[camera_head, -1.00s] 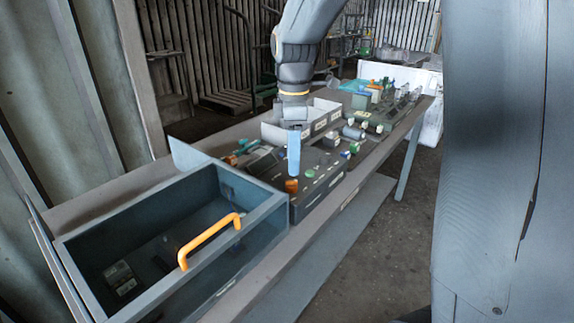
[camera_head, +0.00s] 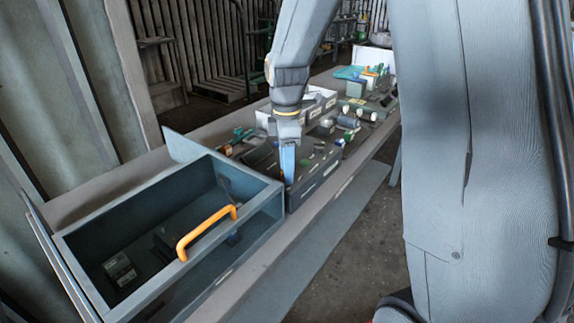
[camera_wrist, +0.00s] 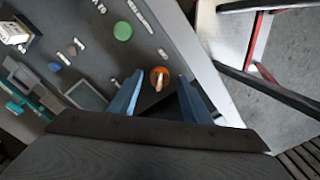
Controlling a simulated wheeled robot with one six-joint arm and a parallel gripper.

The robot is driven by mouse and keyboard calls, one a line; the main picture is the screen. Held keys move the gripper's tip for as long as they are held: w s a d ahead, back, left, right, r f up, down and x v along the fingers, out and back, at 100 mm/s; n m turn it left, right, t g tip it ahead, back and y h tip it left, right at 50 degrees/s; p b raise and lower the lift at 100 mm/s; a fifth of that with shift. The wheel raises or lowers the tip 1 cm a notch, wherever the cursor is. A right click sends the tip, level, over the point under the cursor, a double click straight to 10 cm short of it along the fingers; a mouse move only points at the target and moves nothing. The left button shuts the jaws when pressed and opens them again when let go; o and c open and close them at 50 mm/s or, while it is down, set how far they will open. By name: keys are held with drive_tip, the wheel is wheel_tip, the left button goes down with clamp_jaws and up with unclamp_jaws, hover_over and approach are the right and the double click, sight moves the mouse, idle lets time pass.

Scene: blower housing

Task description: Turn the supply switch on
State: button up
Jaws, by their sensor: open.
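An orange rotary knob (camera_wrist: 160,77), which looks like the supply switch, sits on the dark control panel (camera_wrist: 95,55). In the wrist view it lies between the tips of my gripper's blue fingers (camera_wrist: 160,84), with a gap on each side. In the head view my gripper (camera_head: 288,178) points down at the near-left end of the panel (camera_head: 317,181). My gripper is open and holds nothing. I cannot tell how deep the fingertips reach around the knob.
A grey open-topped box (camera_head: 100,215) with an orange handle (camera_head: 205,232) stands left of the panel. A green button (camera_wrist: 122,31) and small knobs share the panel. White bins (camera_head: 318,100) and several loose parts stand farther along the bench. The floor on the right is open.

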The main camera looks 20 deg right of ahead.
drive_tip(key=shift+c, duration=0.4)
drive_tip(key=c, duration=1)
drive_tip(key=shift+o, duration=0.2)
drive_tip(key=shift+m, duration=0.3)
drive_tip(key=m+p, duration=0.2)
drive_tip(key=m, duration=0.1)
drive_tip(key=shift+r+m, duration=0.1)
drive_tip(key=shift+m, duration=0.2)
drive_tip(key=m+p, duration=0.1)
drive_tip(key=m, duration=0.3)
drive_tip(key=shift+m, duration=0.3)
drive_tip(key=m+p, duration=0.1)
drive_tip(key=m, duration=0.3)
drive_tip(key=shift+m, duration=0.3)
drive_tip(key=shift+w+m+p, duration=0.1)
drive_tip(key=shift+m+p, duration=0.5)
drive_tip(key=shift+m, duration=1.6)
